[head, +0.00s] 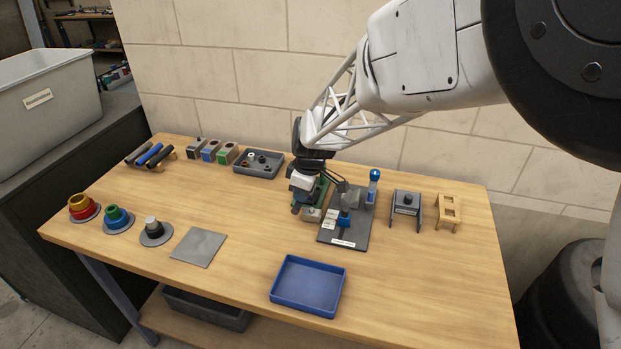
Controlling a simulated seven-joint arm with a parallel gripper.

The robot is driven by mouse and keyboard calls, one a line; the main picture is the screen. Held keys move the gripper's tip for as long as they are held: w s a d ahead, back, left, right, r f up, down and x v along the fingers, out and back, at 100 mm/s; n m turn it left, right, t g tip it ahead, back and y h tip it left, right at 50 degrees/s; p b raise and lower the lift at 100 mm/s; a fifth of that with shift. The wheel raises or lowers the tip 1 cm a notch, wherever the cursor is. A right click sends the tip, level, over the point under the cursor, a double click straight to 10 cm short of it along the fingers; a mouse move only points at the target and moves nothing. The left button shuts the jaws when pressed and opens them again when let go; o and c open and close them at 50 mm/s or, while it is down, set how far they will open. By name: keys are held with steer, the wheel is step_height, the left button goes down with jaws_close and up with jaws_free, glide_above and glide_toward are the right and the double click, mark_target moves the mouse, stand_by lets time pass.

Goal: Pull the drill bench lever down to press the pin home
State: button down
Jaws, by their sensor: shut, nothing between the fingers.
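The drill bench (352,236) has a dark base plate with a white label at its front edge, right of the table's middle. A blue part (345,217) sits on the base. A lever with a blue ball knob (374,174) stands up at its back right. My gripper (301,208) is shut and empty at the bench's left side, apart from the knob. The fingertips are small and partly hidden. I cannot make out the pin.
A blue tray (308,287) lies in front of the bench. A dark stand (405,210) and a wooden stand (449,212) are on the right. A dark parts tray (258,163) lies at the back. A grey plate (198,247) lies left of centre. The right front table is clear.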

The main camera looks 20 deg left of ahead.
steer(key=shift+f, duration=0.15)
steer(key=shift+s+f, duration=0.2)
steer(key=shift+f, duration=0.85)
step_height(320, 180, up, 16)
steer(key=d, duration=0.2)
steer(key=shift+d+f, duration=0.25)
steer(key=shift+d, duration=0.05)
steer(key=shift+d, duration=0.1)
